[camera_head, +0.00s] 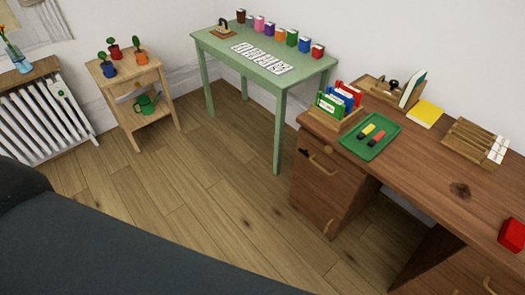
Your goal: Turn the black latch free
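A small black piece that looks like the latch (304,153) sits on the upper left front of the brown wooden desk's drawer unit (325,190). It is too small for me to tell which way it is turned. A curved brass handle (320,162) is just to its right on the upper drawer, and another brass handle (328,226) is lower down. The drawers look shut. Neither of my grippers is in view.
The desk top (440,165) holds a green tray (383,147), a file rack (343,123) and a red box (512,235). A green table (220,60) and a plant stand (155,125) stand behind. A dark padded surface (120,250) fills the lower left. The floor (215,175) between is clear.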

